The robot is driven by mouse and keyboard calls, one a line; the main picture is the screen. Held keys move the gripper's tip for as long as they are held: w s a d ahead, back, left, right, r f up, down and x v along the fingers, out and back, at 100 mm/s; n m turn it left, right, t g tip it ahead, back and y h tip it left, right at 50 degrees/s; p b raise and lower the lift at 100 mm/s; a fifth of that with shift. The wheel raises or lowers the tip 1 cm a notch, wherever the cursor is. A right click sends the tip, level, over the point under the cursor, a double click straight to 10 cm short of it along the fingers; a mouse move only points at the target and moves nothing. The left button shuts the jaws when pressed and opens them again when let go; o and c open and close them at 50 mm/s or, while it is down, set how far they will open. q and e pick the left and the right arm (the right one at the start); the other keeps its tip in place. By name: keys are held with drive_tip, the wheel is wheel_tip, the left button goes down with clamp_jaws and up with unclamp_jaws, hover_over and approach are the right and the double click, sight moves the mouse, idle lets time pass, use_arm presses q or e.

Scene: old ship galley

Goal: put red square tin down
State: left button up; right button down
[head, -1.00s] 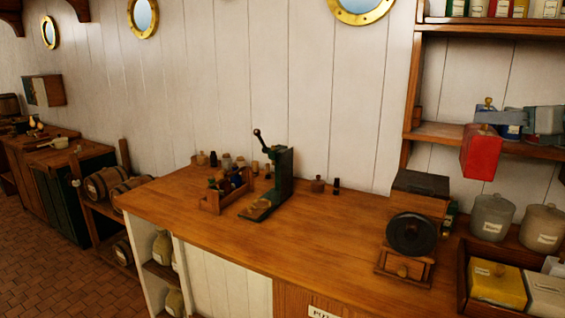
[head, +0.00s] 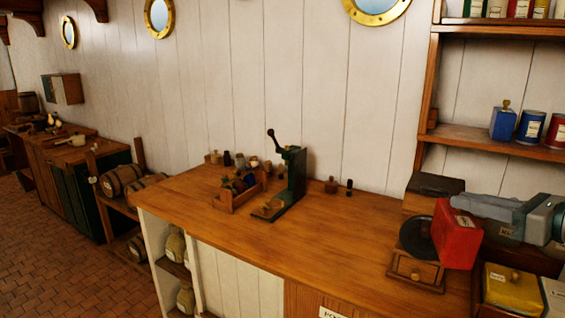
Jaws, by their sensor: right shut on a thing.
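The red square tin (head: 457,238) is tilted in the right part of the head view. My right gripper (head: 478,206) comes in from the right and is shut on its top. The tin hangs in front of the coffee-mill-like box with a dark round wheel (head: 417,237) and covers part of it. I cannot tell the tin's exact height above the wooden counter (head: 330,240). My left gripper is not in view.
A green press (head: 285,190) and a small wooden caddy (head: 237,192) stand on the counter. Between them and the mill the counter is mostly clear. A crate with a yellow tin (head: 512,289) lies at the right. A wall shelf (head: 480,137) holds several tins.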

drive_tip(key=s+a+f+n+g+y, duration=0.25)
drive_tip(key=s+a+f, duration=0.35)
drive_tip(key=a+f, duration=0.5)
drive_tip(key=s+a+f+n+g+y, duration=0.25)
drive_tip(key=s+a+f, duration=0.35)
drive_tip(key=f, duration=0.8)
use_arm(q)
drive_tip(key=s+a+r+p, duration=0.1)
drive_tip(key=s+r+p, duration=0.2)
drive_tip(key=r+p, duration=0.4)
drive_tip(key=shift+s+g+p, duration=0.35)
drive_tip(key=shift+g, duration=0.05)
use_arm(e)
wheel_tip(320, 180, up, 8)
drive_tip(key=w, duration=0.1)
drive_tip(key=shift+a+f+t, duration=0.25)
drive_tip(key=shift+t, duration=0.05)
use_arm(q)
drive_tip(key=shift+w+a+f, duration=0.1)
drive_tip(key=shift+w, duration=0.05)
use_arm(e)
drive_tip(key=shift+w+f, duration=0.1)
use_arm(q)
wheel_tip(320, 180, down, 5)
drive_tip(key=b, duration=0.5)
use_arm(e)
wheel_tip(320, 180, down, 5)
drive_tip(key=shift+r, duration=0.1)
